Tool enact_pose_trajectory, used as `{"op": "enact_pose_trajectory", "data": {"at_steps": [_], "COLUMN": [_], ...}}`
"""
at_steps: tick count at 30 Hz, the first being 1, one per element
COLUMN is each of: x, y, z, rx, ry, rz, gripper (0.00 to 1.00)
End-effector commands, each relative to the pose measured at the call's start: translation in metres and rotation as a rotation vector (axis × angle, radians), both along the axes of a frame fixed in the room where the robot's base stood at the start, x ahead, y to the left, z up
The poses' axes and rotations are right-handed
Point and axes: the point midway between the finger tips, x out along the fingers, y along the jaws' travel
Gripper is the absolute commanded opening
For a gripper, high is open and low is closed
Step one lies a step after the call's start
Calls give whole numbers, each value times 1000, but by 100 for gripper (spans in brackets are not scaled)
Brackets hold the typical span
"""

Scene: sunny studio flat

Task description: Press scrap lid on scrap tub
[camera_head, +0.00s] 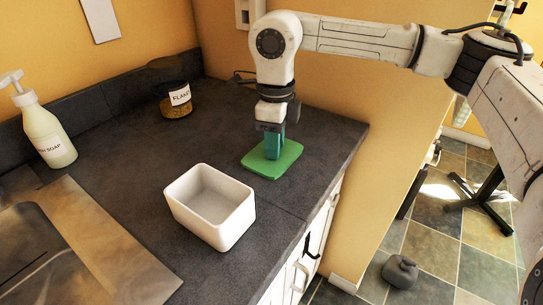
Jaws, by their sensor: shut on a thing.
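The scrap tub (236,235) is a white, open, empty rectangular box on the dark counter, near its front edge. The green scrap lid (270,163) is a flat rounded slab with a raised part in the middle, behind and to the right of the tub and apart from it. My gripper (273,146) points down from above and is shut on the lid's raised part. The fingertips are partly hidden against it. I cannot tell whether the lid rests on the counter or is just above it.
A soap bottle (46,133) stands at the left by the wall. A dark-lidded jar (176,102) with a label stands at the back. A metal sink (95,250) is at the lower left. The counter between jar and tub is clear. A grey bag (400,271) lies on the floor.

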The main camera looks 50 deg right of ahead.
Motion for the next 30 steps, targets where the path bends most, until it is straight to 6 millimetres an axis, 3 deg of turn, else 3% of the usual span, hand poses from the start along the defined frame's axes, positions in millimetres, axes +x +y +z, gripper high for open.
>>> {"op": "enact_pose_trajectory", "data": {"at_steps": [3, 17, 30], "x": [0, 0, 0], "y": [0, 0, 0], "z": [0, 1, 23], "rx": [0, 0, -1], "ry": [1, 1, 0], "rz": [0, 0, 0], "gripper": [0, 0, 0]}}
